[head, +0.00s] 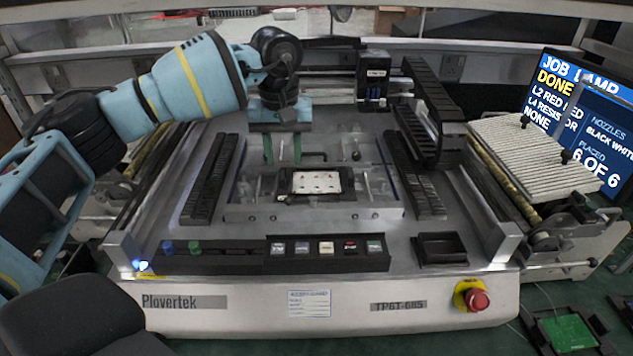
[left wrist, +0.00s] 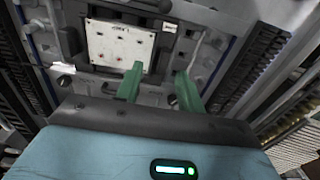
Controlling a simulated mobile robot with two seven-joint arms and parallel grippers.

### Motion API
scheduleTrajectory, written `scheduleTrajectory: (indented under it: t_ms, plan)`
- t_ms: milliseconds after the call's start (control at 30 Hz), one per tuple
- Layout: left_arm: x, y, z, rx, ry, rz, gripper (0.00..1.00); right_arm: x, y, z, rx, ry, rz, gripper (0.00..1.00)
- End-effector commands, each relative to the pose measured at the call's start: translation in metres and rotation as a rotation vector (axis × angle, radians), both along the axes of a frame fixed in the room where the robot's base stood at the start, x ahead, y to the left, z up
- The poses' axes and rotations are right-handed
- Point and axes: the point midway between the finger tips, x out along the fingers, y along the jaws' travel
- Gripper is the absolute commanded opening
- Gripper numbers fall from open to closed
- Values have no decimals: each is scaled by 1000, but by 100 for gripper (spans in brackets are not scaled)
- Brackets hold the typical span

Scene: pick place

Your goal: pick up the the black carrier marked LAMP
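The black carrier (head: 318,198) lies flat in the middle of the machine bed and holds a white board (head: 316,182) with small reddish marks. In the left wrist view the black carrier (left wrist: 133,11) is at the top, and its white board (left wrist: 120,43) bears small upside-down lettering that I cannot read surely. My left gripper (head: 283,159) is just behind and left of the carrier in the head view, green fingers apart and pointing down. In the left wrist view the open fingers (left wrist: 160,72) have nothing between them. My right gripper is not in view.
A screen (head: 590,110) reads JOB LAMP, DONE, 6 OF 6. Black feeder rows (head: 212,180) flank the bed. A black gantry arm (head: 432,105) stands at the right. A front rack (head: 300,255) holds small blocks beside an empty black bin (head: 440,248). A red stop button (head: 476,299) is in front.

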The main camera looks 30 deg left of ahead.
Motion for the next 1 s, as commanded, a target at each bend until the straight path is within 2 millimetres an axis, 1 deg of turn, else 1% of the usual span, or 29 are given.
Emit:
scheduleTrajectory:
  t_ms: [167,300,433,633,900,933,1000]
  plan:
    - [-10,3,-23,2,3,1,38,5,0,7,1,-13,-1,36]
    - [-10,2,-40,0,1,2,38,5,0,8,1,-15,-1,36]
    - [-10,2,-47,0,1,1,38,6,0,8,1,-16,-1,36]
    - [-10,2,-47,-1,1,1,38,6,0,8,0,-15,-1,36]
    - [-10,2,-47,0,1,1,3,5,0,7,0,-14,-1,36]
    - [-10,2,-47,-1,1,1,0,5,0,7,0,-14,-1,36]
    - [-10,2,-47,0,0,1,0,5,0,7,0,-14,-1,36]
